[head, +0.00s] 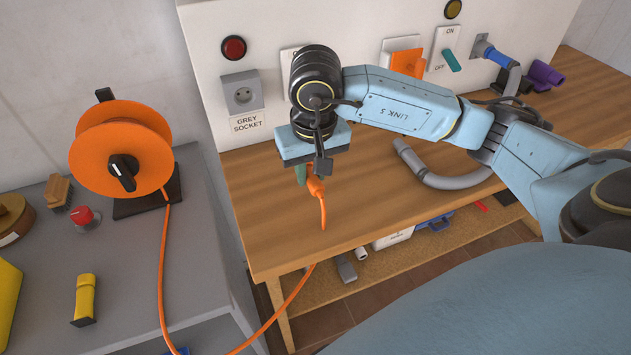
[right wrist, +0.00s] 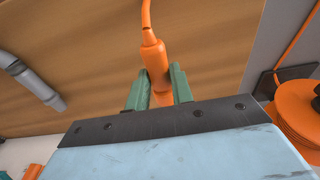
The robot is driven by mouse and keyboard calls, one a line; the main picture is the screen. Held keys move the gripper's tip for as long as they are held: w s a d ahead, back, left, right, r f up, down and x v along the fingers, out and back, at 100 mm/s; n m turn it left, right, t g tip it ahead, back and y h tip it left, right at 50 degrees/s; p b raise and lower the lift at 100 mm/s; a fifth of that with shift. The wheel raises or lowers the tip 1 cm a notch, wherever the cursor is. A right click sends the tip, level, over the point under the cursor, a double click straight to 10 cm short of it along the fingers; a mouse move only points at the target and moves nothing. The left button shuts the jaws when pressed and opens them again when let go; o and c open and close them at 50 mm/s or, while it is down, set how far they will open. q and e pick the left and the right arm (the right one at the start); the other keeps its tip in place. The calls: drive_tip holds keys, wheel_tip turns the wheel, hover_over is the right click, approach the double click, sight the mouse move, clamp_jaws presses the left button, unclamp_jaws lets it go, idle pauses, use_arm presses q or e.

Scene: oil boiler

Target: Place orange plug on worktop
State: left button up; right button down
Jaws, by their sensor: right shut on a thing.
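The orange plug (head: 315,187) is held in my right gripper (head: 305,177), above the front part of the wooden worktop (head: 375,207). In the right wrist view the plug (right wrist: 154,60) sits between the two green fingers of the gripper (right wrist: 158,88), which are shut on it. An orange cable runs from the plug's end. In the head view the cable passes down over the worktop's front edge. I cannot tell whether the plug touches the worktop. My left gripper is not in view.
An orange cable reel (head: 125,145) stands on the grey cabinet (head: 110,255) at left. A grey socket (head: 242,93) is on the white panel. A grey hose (head: 445,180) lies on the worktop right of my gripper. The worktop's left part is clear.

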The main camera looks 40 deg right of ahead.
sight(312, 199)
wheel_tip(312, 199, down, 4)
drive_tip(key=shift+r, duration=0.1)
drive_tip(key=shift+f, duration=0.2)
drive_tip(key=shift+f+b, duration=0.1)
drive_tip(key=shift+b, duration=0.25)
drive_tip(key=c, duration=1.2)
unclamp_jaws()
